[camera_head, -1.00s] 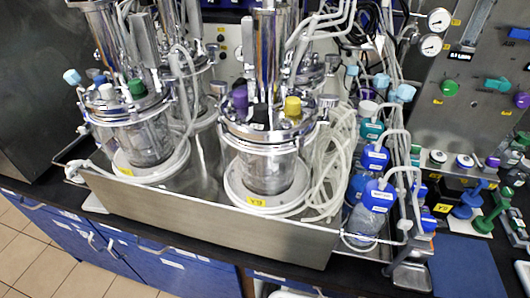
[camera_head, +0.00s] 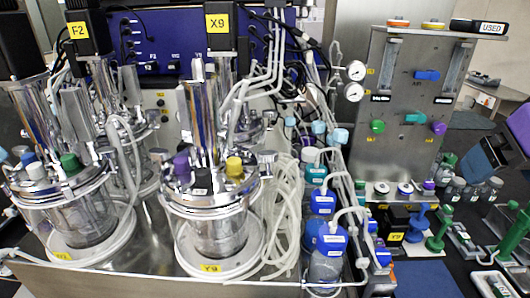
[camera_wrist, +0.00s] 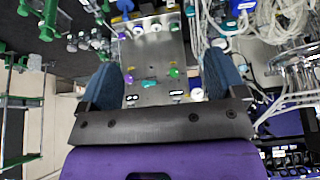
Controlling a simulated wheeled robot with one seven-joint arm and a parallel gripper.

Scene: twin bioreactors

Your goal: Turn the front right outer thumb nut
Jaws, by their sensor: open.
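The front right bioreactor (camera_head: 218,228) is a glass vessel with a shiny metal lid, on a white round base marked Y9. A silver thumb nut (camera_head: 267,158) stands at the right outer edge of its lid, beside a yellow cap (camera_head: 234,167). Another silver nut (camera_head: 159,156) is at the left of the lid. My gripper (camera_wrist: 162,70) is open and empty in the wrist view, with blue finger pads apart. It faces the valve panel, well away from the nuts.
The grey valve panel (camera_head: 410,105) with gauges and coloured knobs stands at the right. Blue-capped bottles (camera_head: 325,258) and looped clear tubing (camera_head: 283,220) lie right of the vessel. A second front vessel (camera_head: 70,215) is at left. Tall metal columns rise above the lids.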

